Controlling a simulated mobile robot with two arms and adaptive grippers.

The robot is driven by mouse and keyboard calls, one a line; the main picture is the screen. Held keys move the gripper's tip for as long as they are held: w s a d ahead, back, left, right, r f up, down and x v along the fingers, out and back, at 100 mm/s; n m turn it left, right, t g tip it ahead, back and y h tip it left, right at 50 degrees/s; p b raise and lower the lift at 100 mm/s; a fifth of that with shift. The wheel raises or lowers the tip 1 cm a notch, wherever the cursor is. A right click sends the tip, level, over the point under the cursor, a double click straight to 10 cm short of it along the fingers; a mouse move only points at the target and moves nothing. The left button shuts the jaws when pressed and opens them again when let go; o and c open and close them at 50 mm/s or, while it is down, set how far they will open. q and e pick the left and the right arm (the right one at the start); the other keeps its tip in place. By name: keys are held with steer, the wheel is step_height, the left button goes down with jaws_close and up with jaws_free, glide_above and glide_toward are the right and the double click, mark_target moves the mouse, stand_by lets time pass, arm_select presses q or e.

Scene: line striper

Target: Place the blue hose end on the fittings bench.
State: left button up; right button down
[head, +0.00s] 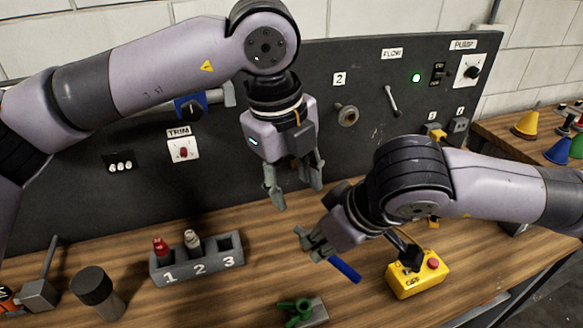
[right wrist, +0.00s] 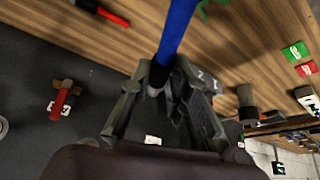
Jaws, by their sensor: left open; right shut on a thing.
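My right gripper (head: 312,243) is shut on the blue hose end, low over the wooden bench (head: 250,290). The blue hose (head: 345,268) sticks out toward the lower right in the head view. In the right wrist view the blue hose (right wrist: 176,38) rises from between the fingers of my right gripper (right wrist: 160,85), with a pale end in the jaws. I cannot tell whether the hose touches the bench. My left gripper (head: 292,195) is open and empty, pointing down in front of the dark panel. No label shows which surface is the fittings bench.
A grey numbered rack (head: 197,262) holds a red and a white fitting; slot 3 looks empty. A green valve (head: 302,310) and a yellow control box (head: 417,275) stand near the hose. The dark panel (head: 340,70) closes the back. Cones (head: 527,124) stand on a right-hand table.

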arm_select(q)
step_height(320, 180, down, 9)
steer(key=w+d, duration=0.1)
steer(key=shift+d, duration=0.2)
steer(key=shift+w, duration=0.1)
steer(key=c, duration=0.7)
steer(key=shift+d+r, duration=0.1)
jaws_close()
arm_select(e)
steer(key=shift+s+a, duration=0.1)
steer(key=c, duration=1.7)
jaws_free()
steer(key=o, duration=0.3)
steer(key=shift+o, duration=0.2)
